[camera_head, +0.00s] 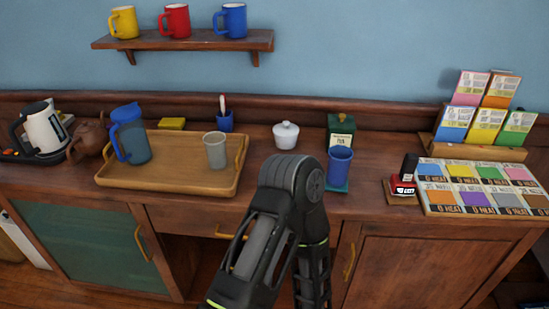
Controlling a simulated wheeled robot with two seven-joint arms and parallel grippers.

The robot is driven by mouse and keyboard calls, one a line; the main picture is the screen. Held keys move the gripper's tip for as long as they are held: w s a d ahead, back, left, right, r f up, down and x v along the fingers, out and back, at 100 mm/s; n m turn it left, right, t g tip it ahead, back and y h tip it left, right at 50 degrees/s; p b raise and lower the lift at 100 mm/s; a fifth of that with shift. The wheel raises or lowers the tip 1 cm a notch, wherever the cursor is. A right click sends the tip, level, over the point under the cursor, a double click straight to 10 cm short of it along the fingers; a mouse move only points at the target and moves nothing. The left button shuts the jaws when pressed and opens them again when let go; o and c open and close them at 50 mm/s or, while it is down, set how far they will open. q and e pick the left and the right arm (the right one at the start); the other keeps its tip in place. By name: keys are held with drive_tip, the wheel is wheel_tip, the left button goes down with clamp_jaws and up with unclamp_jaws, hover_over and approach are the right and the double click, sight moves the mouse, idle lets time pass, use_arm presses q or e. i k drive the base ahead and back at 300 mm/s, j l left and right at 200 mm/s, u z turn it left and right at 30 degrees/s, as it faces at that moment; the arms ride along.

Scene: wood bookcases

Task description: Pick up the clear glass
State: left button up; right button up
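A greyish, see-through glass (215,152) stands upright toward the right side of a wooden tray (150,189) on the counter. It looks empty, and nothing touches it. One of my arms rises from the bottom middle, with its bent black joint in front of the counter, to the right of the glass. Neither of my grippers shows in this view, so their opening cannot be seen.
A blue pitcher (133,140) stands on the tray's left part. A white lidded bowl (286,135) and a blue cup (339,165) stand right of the tray. A kettle (45,130) is at far left. Colourful packets (483,122) fill the right end.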

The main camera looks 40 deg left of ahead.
sight(215, 145)
drive_tip(key=i+j, duration=0.2)
drive_tip(key=i, duration=0.35)
drive_tip(key=u, duration=1.75)
